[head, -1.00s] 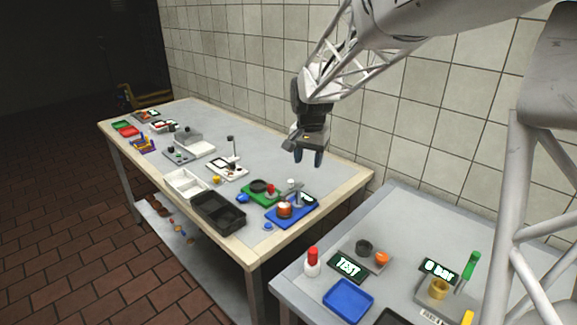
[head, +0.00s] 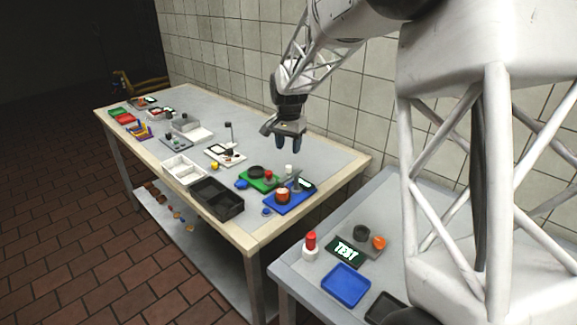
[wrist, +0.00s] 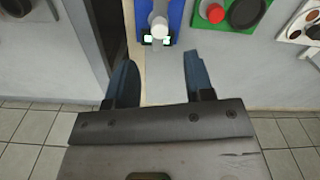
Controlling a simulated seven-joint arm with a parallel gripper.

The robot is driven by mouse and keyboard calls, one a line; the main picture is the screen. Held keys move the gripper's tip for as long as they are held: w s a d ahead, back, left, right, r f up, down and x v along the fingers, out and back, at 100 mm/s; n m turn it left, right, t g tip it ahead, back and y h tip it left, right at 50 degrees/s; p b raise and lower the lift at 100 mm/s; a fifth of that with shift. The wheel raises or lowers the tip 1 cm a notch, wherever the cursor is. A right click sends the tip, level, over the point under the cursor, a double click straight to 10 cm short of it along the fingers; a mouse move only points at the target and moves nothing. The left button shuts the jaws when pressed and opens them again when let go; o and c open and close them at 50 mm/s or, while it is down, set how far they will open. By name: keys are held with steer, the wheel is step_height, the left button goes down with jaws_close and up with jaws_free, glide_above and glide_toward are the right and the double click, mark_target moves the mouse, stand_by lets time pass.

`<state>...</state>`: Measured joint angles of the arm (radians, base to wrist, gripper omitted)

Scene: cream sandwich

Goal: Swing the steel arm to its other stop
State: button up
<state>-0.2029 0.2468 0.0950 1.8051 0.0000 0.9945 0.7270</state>
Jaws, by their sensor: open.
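The steel arm (head: 297,183) is a grey piece with a pale end, mounted on a blue board (head: 303,198) near the front right corner of the long table. A copper-orange cup (head: 283,196) stands beside it on the board. In the wrist view the steel arm (wrist: 158,22) shows at the top, over the blue board (wrist: 175,14); the picture's top edge cuts it off. My gripper (head: 288,144) hangs fingers down above the table, behind the board in the head view. In the wrist view my gripper (wrist: 160,76) is open and empty, its fingers apart from the arm.
A green board (head: 253,182) with a dark disc and a red knob sits close beside the blue board. A black tray (head: 217,198) lies to its left. A second table (head: 300,267) carries a blue tray (head: 346,283) and a red-topped bottle (head: 311,246). Bare tabletop lies behind the blue board.

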mark_target(289, 166)
steer(key=shift+f, duration=0.1)
steer(key=shift+f, duration=3.8)
jaws_close()
